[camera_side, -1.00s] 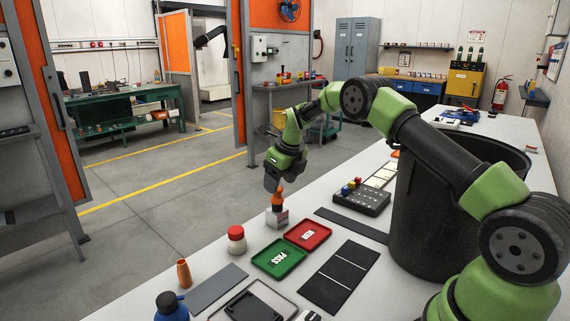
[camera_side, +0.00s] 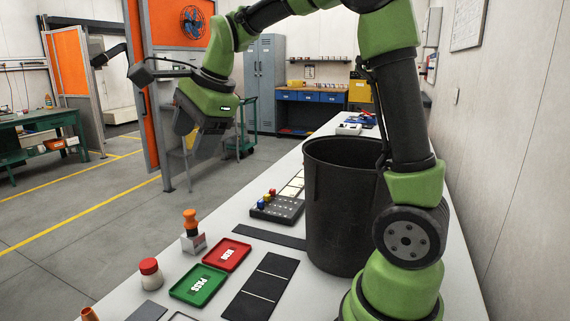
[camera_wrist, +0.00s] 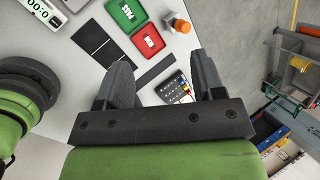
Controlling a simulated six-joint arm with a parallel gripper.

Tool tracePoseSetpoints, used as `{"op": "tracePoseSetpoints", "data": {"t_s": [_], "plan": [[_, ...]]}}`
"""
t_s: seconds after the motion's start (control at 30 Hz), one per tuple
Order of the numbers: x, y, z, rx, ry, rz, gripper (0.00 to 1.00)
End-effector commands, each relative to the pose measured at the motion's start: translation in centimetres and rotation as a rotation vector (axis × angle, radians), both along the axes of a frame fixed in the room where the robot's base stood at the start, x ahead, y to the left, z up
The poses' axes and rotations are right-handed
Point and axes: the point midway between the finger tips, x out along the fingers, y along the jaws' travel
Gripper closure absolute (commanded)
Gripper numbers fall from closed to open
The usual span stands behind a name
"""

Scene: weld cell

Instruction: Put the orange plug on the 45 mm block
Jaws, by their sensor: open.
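The orange plug (camera_side: 190,218) stands upright on a small grey-white block (camera_side: 193,243) on the bench. In the wrist view, the plug (camera_wrist: 183,26) and the block (camera_wrist: 169,20) show beyond the fingers, near the top. My gripper (camera_side: 196,145) is high above the bench, well clear of the plug. In the wrist view, my gripper (camera_wrist: 162,65) has its two dark fingers spread with nothing between them. The block's size marking is too small to read.
A red tray (camera_side: 227,255) and a green PASS tray (camera_side: 198,286) lie near the block. A red-and-white jar (camera_side: 151,275) stands at the front left. A tall black bin (camera_side: 340,210) and a dark board with coloured knobs (camera_side: 278,209) stand farther right.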

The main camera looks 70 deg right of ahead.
Motion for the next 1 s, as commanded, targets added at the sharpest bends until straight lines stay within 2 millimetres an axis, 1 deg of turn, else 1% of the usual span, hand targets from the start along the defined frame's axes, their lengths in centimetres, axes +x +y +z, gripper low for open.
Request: {"op": "tracePoseSetpoints", "data": {"t_s": [0.03, 0.07, 0.1, 0.17, 0.2, 0.3, 0.4, 0.43, 0.5, 0.6, 0.73, 1.0], "plan": [[-2.2, 1.2, 1.2, -0.057, -0.033, 0.135, 0.38], [-3.4, 1.8, 1.7, -0.096, -0.051, 0.221, 0.38], [-5.1, 2.6, 2.1, -0.149, -0.074, 0.337, 0.38], [-7.6, 3.6, 2.6, -0.230, -0.111, 0.506, 0.38], [-9.3, 4.3, 2.7, -0.286, -0.137, 0.617, 0.38], [-13.2, 5.5, 2.4, -0.422, -0.195, 0.874, 0.38], [-16.1, 6.3, 1.5, -0.541, -0.247, 1.080, 0.38], [-16.8, 6.4, 1.3, -0.571, -0.259, 1.130, 0.38], [-18.1, 6.7, 0.7, -0.628, -0.280, 1.223, 0.38], [-19.1, 6.9, 0.1, -0.678, -0.298, 1.303, 0.38], [-19.4, 7.0, -0.1, -0.697, -0.304, 1.334, 0.38], [-19.4, 7.0, -0.1, -0.696, -0.303, 1.332, 0.38]]}}
